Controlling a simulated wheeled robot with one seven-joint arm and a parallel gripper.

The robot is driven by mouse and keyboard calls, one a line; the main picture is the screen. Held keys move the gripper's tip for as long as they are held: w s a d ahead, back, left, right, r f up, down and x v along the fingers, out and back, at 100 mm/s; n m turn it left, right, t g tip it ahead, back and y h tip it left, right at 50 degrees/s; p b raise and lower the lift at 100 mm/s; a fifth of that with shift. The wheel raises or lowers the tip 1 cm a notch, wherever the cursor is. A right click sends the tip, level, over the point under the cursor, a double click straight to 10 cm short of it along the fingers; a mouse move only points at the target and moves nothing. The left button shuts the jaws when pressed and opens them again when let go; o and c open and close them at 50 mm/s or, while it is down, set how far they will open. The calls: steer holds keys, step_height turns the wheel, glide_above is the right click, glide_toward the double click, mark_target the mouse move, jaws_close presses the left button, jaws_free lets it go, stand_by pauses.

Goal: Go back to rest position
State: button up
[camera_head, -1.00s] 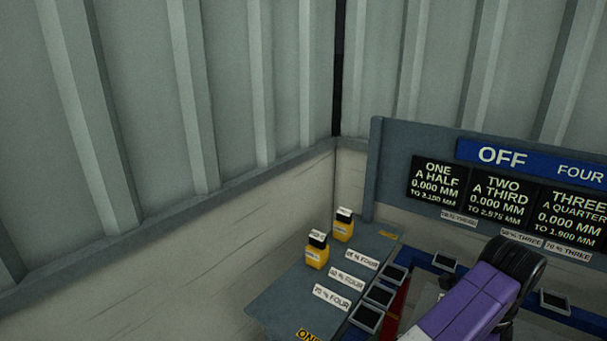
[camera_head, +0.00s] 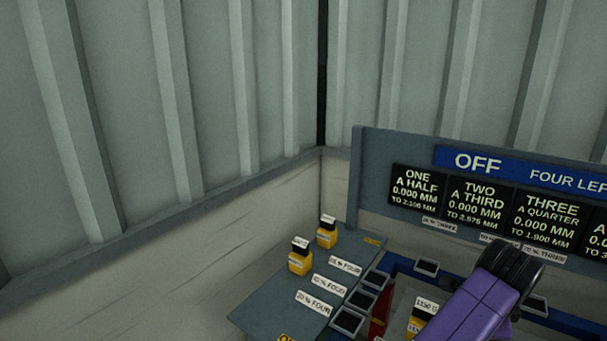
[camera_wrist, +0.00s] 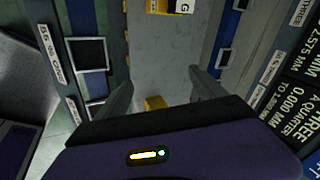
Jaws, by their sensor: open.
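My purple arm (camera_head: 472,312) with its dark end shows at the lower right of the head view; its fingers are hidden there. In the wrist view my gripper (camera_wrist: 162,92) is open, its two grey fingers apart with a grey surface between and beyond them. A yellow block with a white label (camera_wrist: 170,6) lies beyond the fingertips at the top. Part of another yellow thing (camera_wrist: 154,103) shows between the fingers near the palm; I cannot tell whether it touches them. In the head view a yellow block with a dark, labelled top (camera_head: 418,318) stands just left of my arm.
Two yellow blocks (camera_head: 300,260) (camera_head: 327,235) stand on the grey side shelf (camera_head: 262,312) beside white labels. Dark square pads (camera_head: 360,300) line its right side. A display board (camera_head: 372,180) reading OFF stands behind my arm. Corrugated walls (camera_head: 130,100) close off the left and back.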

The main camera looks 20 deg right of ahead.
steer(key=w+d+r+n+t+h, duration=0.2)
steer(key=d+r+n+t+h, duration=0.2)
steer(key=d+r+n+h, duration=0.65)
steer(key=w+a+r+n+t+y, duration=0.1)
steer(key=a+r+n+t+y, duration=0.1)
steer(key=a+r+n+t, duration=0.6)
steer(key=s+a+f+n+t+y, duration=0.2)
steer(key=s+a+f+n+y, duration=0.15)
steer(key=a, duration=0.35)
steer(key=s+a+f+n+t+y, duration=0.2)
steer(key=s+a+n+y, duration=0.15)
steer(key=a, duration=0.45)
steer(key=s+a+f+n+t+y, duration=0.25)
steer(key=s+a+y, duration=0.2)
steer(key=a, duration=0.25)
steer(key=s+a+f+m+g, duration=0.1)
steer(key=s+a+f+g, duration=0.1)
steer(key=s, duration=0.5)
steer(key=s+a+f+m+g+y, duration=0.1)
steer(key=s+a+f+g, duration=0.1)
steer(key=s+a+f, duration=0.2)
steer(key=s+a+f+m+g+b, duration=0.1)
steer(key=s+a+f+g, duration=0.1)
steer(key=s+f, duration=0.4)
steer(key=s+a, duration=0.1)
steer(key=s, duration=0.3)
steer(key=shift+a, duration=0.2)
